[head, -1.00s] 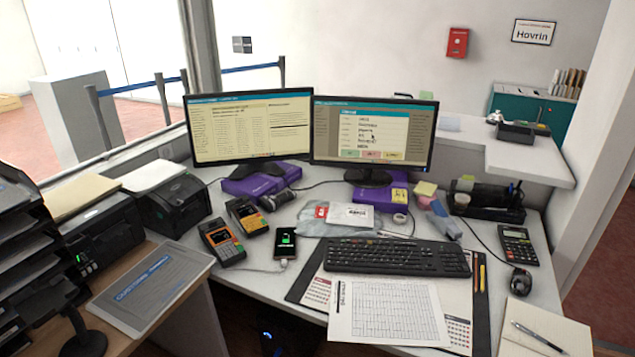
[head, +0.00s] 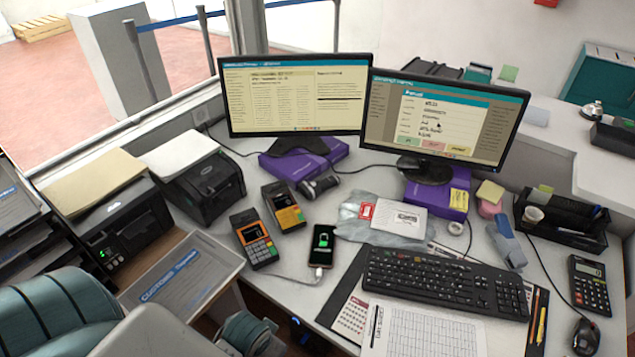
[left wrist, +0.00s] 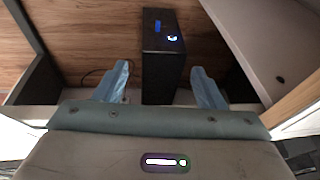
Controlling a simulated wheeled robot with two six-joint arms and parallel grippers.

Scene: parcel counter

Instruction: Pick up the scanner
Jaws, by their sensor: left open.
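A dark handheld device with a grey end (head: 318,187), which looks like the scanner, lies on the white counter in front of the purple box under the left monitor. My left gripper (left wrist: 161,78) shows in the left wrist view with its two blue fingers spread wide and nothing between them. It faces the space below the counter, where a black computer case (left wrist: 163,55) stands. In the head view my left arm is at the lower left, well short of the device; its fingers are not clear there. The device is not visible in the left wrist view. My right gripper is not in view.
Two card terminals (head: 255,238) and a phone (head: 321,246) on a cable lie in front of the device. Two monitors (head: 295,96) stand behind. A printer (head: 200,188) is at left, a keyboard (head: 440,282) and a grey bag (head: 385,228) at right.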

